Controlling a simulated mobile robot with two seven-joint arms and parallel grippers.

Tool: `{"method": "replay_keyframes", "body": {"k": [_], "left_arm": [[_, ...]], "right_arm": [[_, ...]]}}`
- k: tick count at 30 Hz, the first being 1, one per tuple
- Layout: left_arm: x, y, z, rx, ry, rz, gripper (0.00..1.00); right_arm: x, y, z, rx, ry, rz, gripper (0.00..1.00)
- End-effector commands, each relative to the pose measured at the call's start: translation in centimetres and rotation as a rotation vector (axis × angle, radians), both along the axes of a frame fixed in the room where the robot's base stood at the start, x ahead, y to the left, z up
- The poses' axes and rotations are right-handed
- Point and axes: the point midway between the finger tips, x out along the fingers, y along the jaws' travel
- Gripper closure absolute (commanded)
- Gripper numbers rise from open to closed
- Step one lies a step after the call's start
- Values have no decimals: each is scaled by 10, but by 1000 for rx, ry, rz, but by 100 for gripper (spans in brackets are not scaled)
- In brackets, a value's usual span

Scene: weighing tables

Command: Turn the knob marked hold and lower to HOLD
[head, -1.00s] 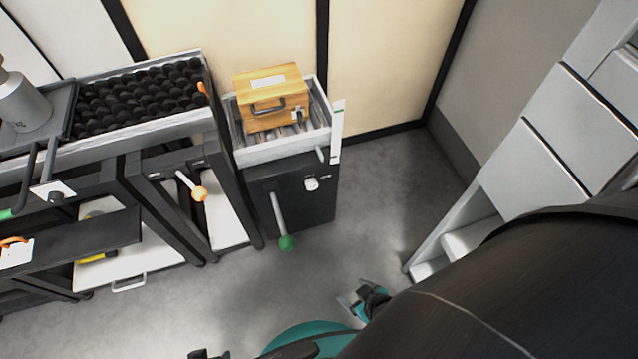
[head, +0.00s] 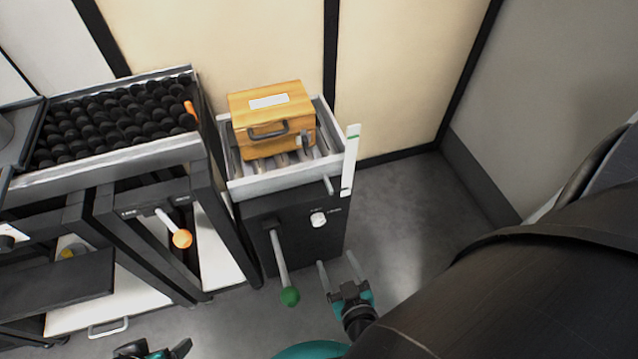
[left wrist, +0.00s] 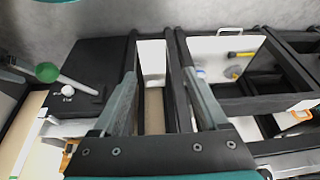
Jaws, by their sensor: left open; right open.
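The white knob (head: 318,219) is on the front of the black cabinet (head: 290,235), with small light lettering beside it, too small to read in the head view. It also shows in the left wrist view (left wrist: 67,90), with its marking unreadable. My right gripper (head: 338,269) is open and empty, below and slightly right of the knob, apart from it. My left gripper (head: 152,350) is at the bottom edge of the head view. In the left wrist view its two fingers (left wrist: 160,85) are spread with nothing between them.
A lever with a green ball (head: 289,296) sticks out left of the knob. A wooden box (head: 272,115) sits in the grey tray above, with a white upright strip (head: 350,160) at its right corner. A rack of black balls (head: 115,120) and an orange-ended lever (head: 182,238) stand left.

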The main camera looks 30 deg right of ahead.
Motion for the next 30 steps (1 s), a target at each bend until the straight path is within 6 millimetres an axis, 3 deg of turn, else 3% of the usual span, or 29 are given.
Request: {"method": "replay_keyframes", "body": {"k": [8, 30], "left_arm": [[-1, -1, 20, -7, -41, -1, 24], [45, -55, 14, -180, -434, -75, 24]], "right_arm": [[25, -7, -11, -1, -4, 2, 24], [73, -20, -32, 0, -1, 2, 24]]}}
